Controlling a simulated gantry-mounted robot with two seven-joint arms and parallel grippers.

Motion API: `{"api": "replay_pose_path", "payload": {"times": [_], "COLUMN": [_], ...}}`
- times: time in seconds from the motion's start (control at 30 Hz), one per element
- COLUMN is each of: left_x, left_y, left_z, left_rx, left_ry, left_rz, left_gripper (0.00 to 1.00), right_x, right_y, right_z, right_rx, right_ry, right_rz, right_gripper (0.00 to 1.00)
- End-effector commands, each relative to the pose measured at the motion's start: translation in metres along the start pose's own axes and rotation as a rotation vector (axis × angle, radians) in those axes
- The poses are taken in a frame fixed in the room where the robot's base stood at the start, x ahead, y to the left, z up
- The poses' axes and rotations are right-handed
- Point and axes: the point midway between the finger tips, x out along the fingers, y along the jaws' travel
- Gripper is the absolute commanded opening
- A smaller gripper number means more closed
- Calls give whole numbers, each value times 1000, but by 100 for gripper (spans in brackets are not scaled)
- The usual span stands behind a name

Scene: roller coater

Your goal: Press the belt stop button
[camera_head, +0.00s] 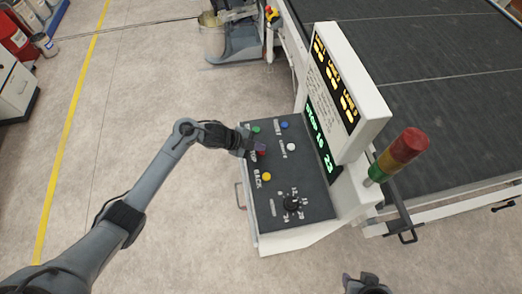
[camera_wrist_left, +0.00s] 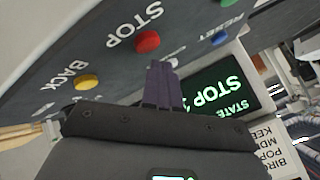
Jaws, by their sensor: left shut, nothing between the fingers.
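The control panel (camera_head: 285,205) slopes on the machine's front. The red button (camera_wrist_left: 147,42), beside the word STOP, shows clearly in the left wrist view; in the head view it is mostly hidden by my left gripper. My left gripper (camera_head: 258,148) is over the panel at this button. Its purple fingers (camera_wrist_left: 160,68) are shut and empty, with their tips just beside the red button in the left wrist view. I cannot tell whether they touch it. A dark part of my right gripper (camera_head: 365,284) shows at the bottom edge; its fingers are unclear.
The panel also has a yellow BACK button (camera_head: 267,176), green (camera_head: 256,129), blue (camera_head: 285,125) and white buttons (camera_head: 291,147), and a black knob (camera_head: 291,204). The display (camera_head: 317,135) reads STOP. A signal tower (camera_head: 400,155) and the conveyor belt (camera_head: 440,95) are right of the panel.

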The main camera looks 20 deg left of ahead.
Motion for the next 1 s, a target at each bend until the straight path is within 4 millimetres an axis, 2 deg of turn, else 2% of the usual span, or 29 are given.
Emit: {"api": "replay_pose_path", "payload": {"times": [0.5,1.0], "left_x": [-33,-34], "left_y": [-24,-25], "left_z": [-24,-25], "left_rx": [1,1], "left_ry": [0,0], "left_rz": [-1,0], "left_gripper": [0,0], "right_x": [-41,-42], "right_y": [1,3], "right_z": [-13,-13], "right_rx": [3,-6], "right_ry": [1,-1], "right_rz": [-2,5], "right_gripper": [43,43]}}
